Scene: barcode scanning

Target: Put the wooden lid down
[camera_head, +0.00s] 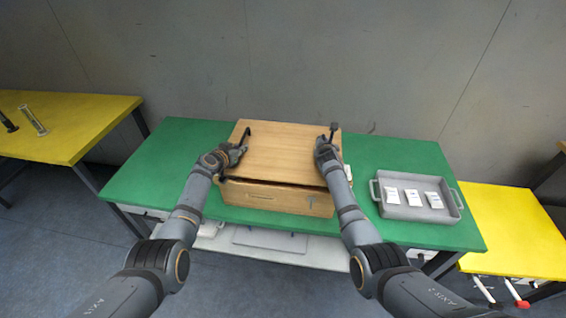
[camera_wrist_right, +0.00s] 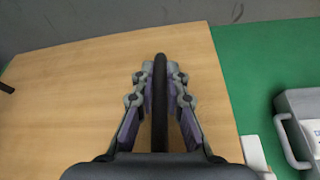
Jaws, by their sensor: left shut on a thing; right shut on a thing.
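The wooden lid (camera_head: 284,150) is a flat light-brown board over the wooden box (camera_head: 275,197) on the green table. A dark gap shows between lid and box along the front edge. My left gripper (camera_head: 240,146) is shut on the black handle at the lid's left side. My right gripper (camera_head: 328,138) is shut on the black handle at its right side. In the right wrist view the right gripper (camera_wrist_right: 160,85) has its fingers on both sides of the dark handle bar, above the lid (camera_wrist_right: 90,90). The box's inside is hidden.
A grey tray (camera_head: 447,211) with several white packets stands on the green table (camera_head: 400,152) at the right. A small white item (camera_wrist_right: 255,155) lies beside the box's right side. Yellow tables (camera_head: 85,120) stand on both sides. The green table is clear left of the box.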

